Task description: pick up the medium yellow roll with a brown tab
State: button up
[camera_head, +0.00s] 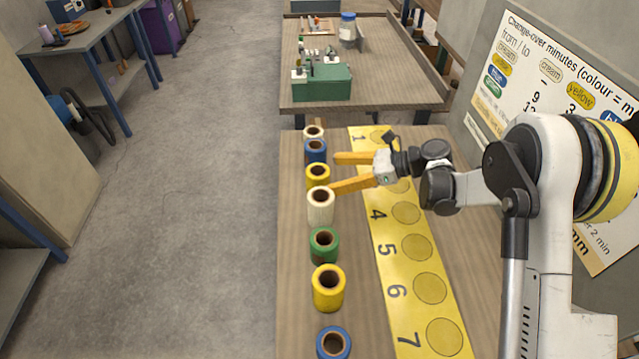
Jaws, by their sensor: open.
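Two yellow rolls stand upright in the row on the wooden table. The farther, smaller-looking yellow roll (318,184) is third from the back. The nearer, larger-looking yellow roll (328,292) stands between the green roll and the front blue roll. I cannot make out a brown tab on either. My gripper (334,172) is open, with its orange fingers pointing left. Its fingertips are just right of the farther yellow roll, and nothing shows between them. I cannot tell whether the nearer finger touches the cream roll beside it.
The row also has a back cream roll (313,132), a blue roll (315,155), a cream roll (320,212), a green roll (323,250) and a front blue roll (333,346). A yellow numbered strip (403,260) with circles lies to the right. A green machine (322,85) stands behind.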

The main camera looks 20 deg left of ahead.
aim_at(316, 179)
jog(key=b+x, duration=0.3)
jog(key=x, duration=0.2)
jog(key=shift+s+a+f, duration=0.25)
jog(key=shift+f, duration=0.1)
jog(key=shift+r, duration=0.15)
jog(key=c, duration=1.3)
